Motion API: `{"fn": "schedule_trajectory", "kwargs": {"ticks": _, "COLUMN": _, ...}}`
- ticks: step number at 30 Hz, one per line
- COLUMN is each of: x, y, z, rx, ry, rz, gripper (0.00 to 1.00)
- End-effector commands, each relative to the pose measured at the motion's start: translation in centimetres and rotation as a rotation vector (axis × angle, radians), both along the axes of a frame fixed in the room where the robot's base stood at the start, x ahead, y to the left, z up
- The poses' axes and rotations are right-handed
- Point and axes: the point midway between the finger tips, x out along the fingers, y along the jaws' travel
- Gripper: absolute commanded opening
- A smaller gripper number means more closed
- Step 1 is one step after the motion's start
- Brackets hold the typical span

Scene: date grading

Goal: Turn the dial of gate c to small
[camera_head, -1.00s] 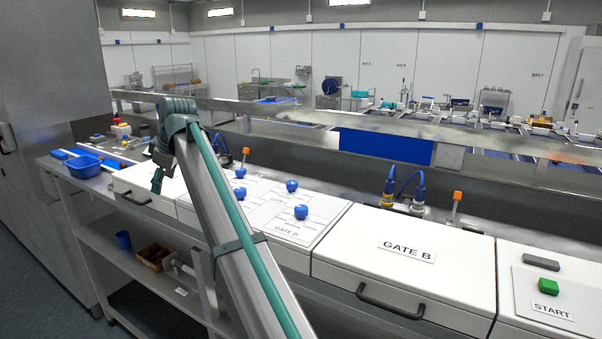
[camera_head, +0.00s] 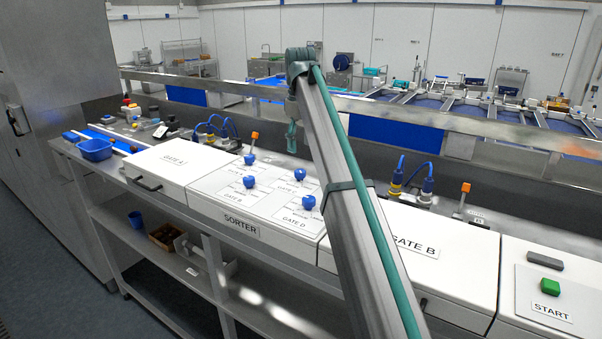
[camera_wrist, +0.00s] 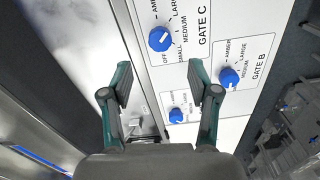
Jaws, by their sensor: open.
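The gate C dial (camera_head: 299,174) is a blue knob on the white sorter panel (camera_head: 217,195), in the far right of the dial group. In the wrist view the gate C dial (camera_wrist: 159,39) lies beyond my fingertips, with OFF, SMALL, MEDIUM, LARGE and AMBER printed around it. A small white mark shows on it, but which word it points at is unclear. My gripper (camera_head: 292,138) hangs above and behind the panel, apart from the dial. In the wrist view my gripper (camera_wrist: 160,80) is open and empty, its two fingers wide apart.
The gate B dial (camera_head: 249,182), gate A dial (camera_head: 249,159) and gate D dial (camera_head: 308,202) stand close by on the panel. Blue-plugged cables (camera_head: 398,180) and an orange-tipped post (camera_head: 465,188) rise behind. A green START button (camera_head: 550,286) is at right.

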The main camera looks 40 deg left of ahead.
Motion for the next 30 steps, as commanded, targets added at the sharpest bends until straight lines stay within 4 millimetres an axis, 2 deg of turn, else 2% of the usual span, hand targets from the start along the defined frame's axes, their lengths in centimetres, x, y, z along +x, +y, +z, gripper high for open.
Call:
{"fn": "schedule_trajectory", "kwargs": {"ticks": 1, "x": 0.0, "y": 0.0, "z": -1.2, "rx": 0.0, "ry": 0.0, "rz": 0.0, "gripper": 0.61}}
{"fn": "schedule_trajectory", "kwargs": {"ticks": 13, "x": -0.1, "y": -0.1, "z": -7.2, "rx": 0.0, "ry": 0.001, "rz": 0.001, "gripper": 0.61}}
{"fn": "schedule_trajectory", "kwargs": {"ticks": 18, "x": 0.0, "y": 0.0, "z": -8.3, "rx": 0.001, "ry": 0.0, "rz": 0.001, "gripper": 0.61}}
{"fn": "schedule_trajectory", "kwargs": {"ticks": 25, "x": 0.0, "y": 0.1, "z": -8.5, "rx": 0.001, "ry": 0.0, "rz": 0.001, "gripper": 0.61}}
{"fn": "schedule_trajectory", "kwargs": {"ticks": 26, "x": 0.0, "y": 0.1, "z": -8.5, "rx": 0.001, "ry": 0.0, "rz": 0.001, "gripper": 0.57}}
{"fn": "schedule_trajectory", "kwargs": {"ticks": 30, "x": 0.0, "y": 0.1, "z": -8.5, "rx": 0.001, "ry": 0.0, "rz": 0.001, "gripper": 0.34}}
